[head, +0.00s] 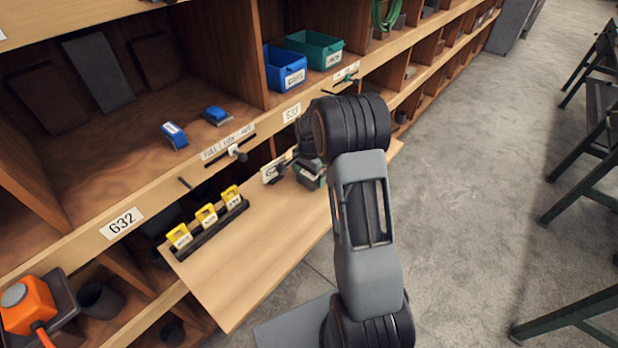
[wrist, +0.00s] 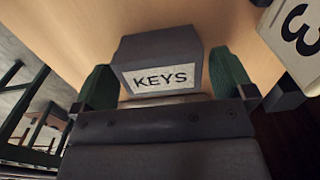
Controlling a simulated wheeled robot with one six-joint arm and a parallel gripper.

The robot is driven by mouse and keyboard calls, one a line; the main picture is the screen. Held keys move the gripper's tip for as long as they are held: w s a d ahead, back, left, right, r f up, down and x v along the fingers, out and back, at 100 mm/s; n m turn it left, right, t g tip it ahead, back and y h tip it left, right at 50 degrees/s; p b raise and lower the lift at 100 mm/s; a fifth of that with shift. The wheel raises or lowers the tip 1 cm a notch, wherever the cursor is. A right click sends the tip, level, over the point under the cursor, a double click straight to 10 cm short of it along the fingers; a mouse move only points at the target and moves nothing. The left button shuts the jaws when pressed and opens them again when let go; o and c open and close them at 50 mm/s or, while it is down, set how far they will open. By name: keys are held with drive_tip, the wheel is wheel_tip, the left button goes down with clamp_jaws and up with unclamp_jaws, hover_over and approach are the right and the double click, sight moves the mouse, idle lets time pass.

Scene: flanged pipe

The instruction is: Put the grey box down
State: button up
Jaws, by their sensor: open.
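The grey box (wrist: 160,48) with a white KEYS label stands on the pale wooden flap (head: 250,255), as far as the wrist view shows. My gripper (wrist: 163,82) is open, with one green finger on each side of the box. A narrow gap shows beside the box on the left; contact on the right is hard to tell. In the head view my gripper (head: 308,175) is low over the far part of the flap, and my arm and gripper largely hide the box.
A white number card (head: 272,168) stands close beside my gripper. A dark rack with yellow tags (head: 207,215) sits along the flap's shelf side. The flap's front half is clear. Blue bin (head: 285,68) and teal bin (head: 315,48) stand in the shelving above.

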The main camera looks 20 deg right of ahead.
drive_tip(key=shift+f, duration=1)
drive_tip(key=shift+c, duration=0.4)
drive_tip(key=c, duration=0.9)
drive_tip(key=shift+r, duration=0.15)
drive_tip(key=shift+c, duration=0.2)
